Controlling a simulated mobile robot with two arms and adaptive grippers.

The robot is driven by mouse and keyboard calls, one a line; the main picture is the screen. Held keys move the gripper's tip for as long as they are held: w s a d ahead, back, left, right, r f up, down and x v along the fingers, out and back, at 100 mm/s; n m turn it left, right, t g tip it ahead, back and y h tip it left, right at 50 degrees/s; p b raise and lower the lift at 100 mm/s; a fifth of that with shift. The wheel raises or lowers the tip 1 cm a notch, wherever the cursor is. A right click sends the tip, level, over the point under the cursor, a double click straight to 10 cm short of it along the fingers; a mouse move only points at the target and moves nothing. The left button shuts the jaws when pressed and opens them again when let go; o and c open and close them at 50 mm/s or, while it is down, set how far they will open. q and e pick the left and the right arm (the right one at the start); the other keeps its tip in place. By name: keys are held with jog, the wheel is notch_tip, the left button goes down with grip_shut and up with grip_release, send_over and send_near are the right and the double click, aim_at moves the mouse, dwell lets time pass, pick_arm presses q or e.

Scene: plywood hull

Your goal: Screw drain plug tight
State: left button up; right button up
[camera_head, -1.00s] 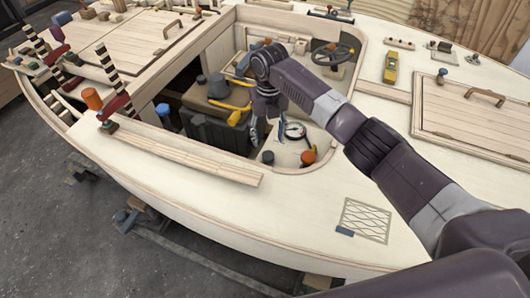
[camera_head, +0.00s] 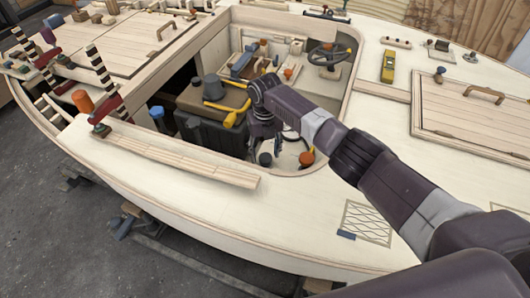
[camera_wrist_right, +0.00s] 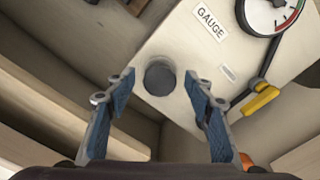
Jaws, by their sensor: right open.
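A dark grey round plug (camera_wrist_right: 160,78) sits on the pale panel in the right wrist view, beside a GAUGE label. It looks like the drain plug, though no label names it. In the head view the plug (camera_head: 265,159) shows just below my right gripper (camera_head: 264,143), inside the cockpit. My right gripper (camera_wrist_right: 160,76) is open, its two blue-padded fingers pointing at the plug, one tip on each side of it in the picture. I cannot tell how much height is left between them, and nothing shows as gripped. My left gripper is out of view.
A round gauge (camera_wrist_right: 274,12) and a yellow lever (camera_wrist_right: 260,98) are on the same panel, right of the plug. An orange knob (camera_head: 306,158) stands close by. A black box (camera_head: 205,130) is at the left, and cockpit walls surround the area.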

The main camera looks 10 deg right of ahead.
jog(key=shift+c, duration=0.7)
jog(key=c, duration=1)
jog(key=shift+m, duration=0.3)
